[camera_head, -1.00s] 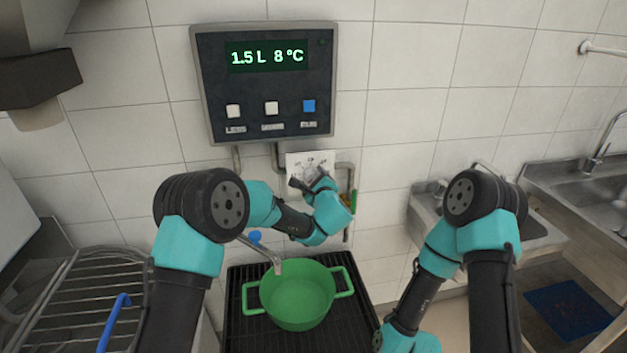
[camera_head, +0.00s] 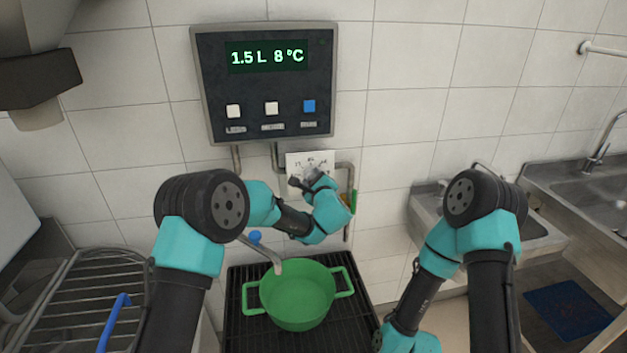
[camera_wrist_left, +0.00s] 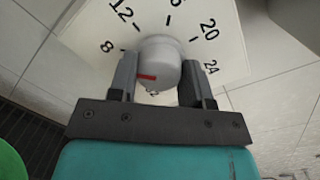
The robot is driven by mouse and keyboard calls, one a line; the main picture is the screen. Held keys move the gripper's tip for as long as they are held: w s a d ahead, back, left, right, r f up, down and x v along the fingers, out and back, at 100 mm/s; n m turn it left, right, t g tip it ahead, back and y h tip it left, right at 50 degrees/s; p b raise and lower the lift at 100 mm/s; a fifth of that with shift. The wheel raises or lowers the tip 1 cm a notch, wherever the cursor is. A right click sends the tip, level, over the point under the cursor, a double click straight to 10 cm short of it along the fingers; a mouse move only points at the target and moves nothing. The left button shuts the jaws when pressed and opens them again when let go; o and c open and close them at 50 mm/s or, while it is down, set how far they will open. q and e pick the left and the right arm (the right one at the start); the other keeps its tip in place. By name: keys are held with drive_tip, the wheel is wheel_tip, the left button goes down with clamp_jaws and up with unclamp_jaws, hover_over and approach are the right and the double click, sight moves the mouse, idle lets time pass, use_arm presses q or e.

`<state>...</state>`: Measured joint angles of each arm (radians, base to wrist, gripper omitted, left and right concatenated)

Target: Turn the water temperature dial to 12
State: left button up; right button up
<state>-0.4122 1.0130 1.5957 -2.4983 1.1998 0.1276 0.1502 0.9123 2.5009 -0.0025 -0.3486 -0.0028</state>
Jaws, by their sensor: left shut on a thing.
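The water temperature dial is a white knob (camera_wrist_left: 158,62) on a square white plate (camera_wrist_left: 215,20) with black numbers. The 8, 12, 20 and 24 can be read in the left wrist view. The red mark on the knob sits on its left side, towards the 8. My left gripper (camera_wrist_left: 157,74) is shut on the knob, one finger on each side. In the head view the plate (camera_head: 323,160) is on the wall, and my left gripper (camera_head: 308,178) partly hides the knob. The display (camera_head: 267,56) reads 1.5 L 8 °C. My right gripper is out of view.
The control panel (camera_head: 213,80) with two white buttons and a blue one hangs above the dial. Pipes (camera_head: 350,178) run beside the plate. A green pot (camera_head: 300,293) stands below on a black grate (camera_head: 238,315). A small sink (camera_head: 530,236) is at the right.

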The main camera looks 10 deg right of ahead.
use_arm(q)
drive_tip(key=shift+m, duration=0.3)
drive_tip(key=m, duration=0.4)
drive_tip(key=shift+a, duration=0.1)
drive_tip(key=shift+w+m+t, duration=0.1)
drive_tip(key=shift+m+t, duration=0.4)
drive_tip(key=shift+m, duration=1.7)
drive_tip(key=o, duration=0.9)
drive_tip(key=shift+f, duration=0.1)
